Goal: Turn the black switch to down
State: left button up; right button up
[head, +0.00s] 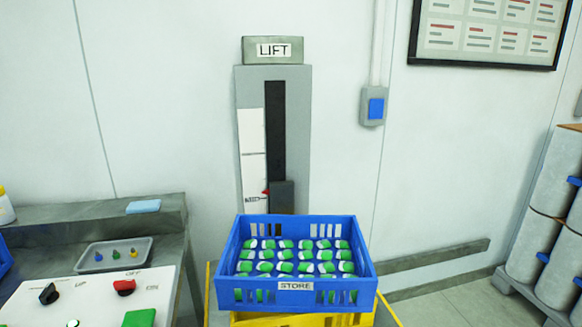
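The black switch (48,293) is a rotary knob near the left of a white control panel (92,297) at the lower left of the head view. A label that seems to read "UP" is beside it on the panel. Which way the knob points is too small to tell. Neither of my grippers is in view.
A blue STORE crate (295,286) of green-and-white items stands before the LIFT column (299,130). Grey cylinders (527,250) are right.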

aim_at(48, 296)
jog(key=u, duration=1.45)
